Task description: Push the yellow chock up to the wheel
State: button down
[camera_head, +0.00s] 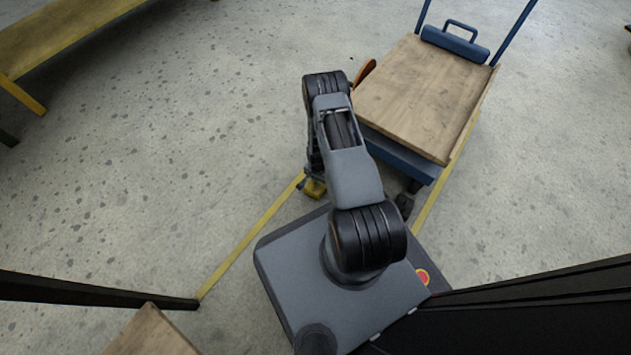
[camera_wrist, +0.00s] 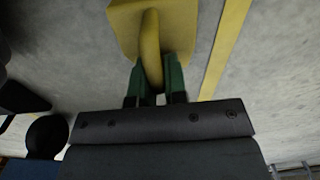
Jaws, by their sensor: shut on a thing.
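The yellow chock (camera_head: 315,188) is on the floor left of the trolley's near end, partly hidden behind my arm in the head view. In the wrist view the chock (camera_wrist: 185,20) shows at the top, with its upright yellow handle between my green fingers. My gripper (camera_wrist: 155,72) is shut on that handle. A dark trolley wheel (camera_head: 404,205) shows under the near end, to the right of the chock and apart from it. A dark round shape (camera_wrist: 44,138), which looks like a wheel, is at the lower left of the wrist view.
The blue trolley with a wooden deck (camera_head: 420,95) stands at the upper right. Yellow floor lines (camera_head: 250,235) run beside the chock. A yellow bench (camera_head: 60,35) is at the upper left. Dark rails (camera_head: 100,290) flank my base. The floor left of the chock is clear.

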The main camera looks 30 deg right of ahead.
jog(key=shift+w+d, duration=0.95)
jog(key=shift+d, duration=1)
jog(key=shift+w+d, duration=0.9)
jog(key=shift+d, duration=1.05)
jog(key=shift+w+d, duration=0.95)
jog(key=shift+d, duration=1)
jog(key=c, duration=1.1)
grip_release()
notch_tip(320, 180, up, 14)
jog(key=p, duration=0.6)
jog(key=shift+f, duration=0.1)
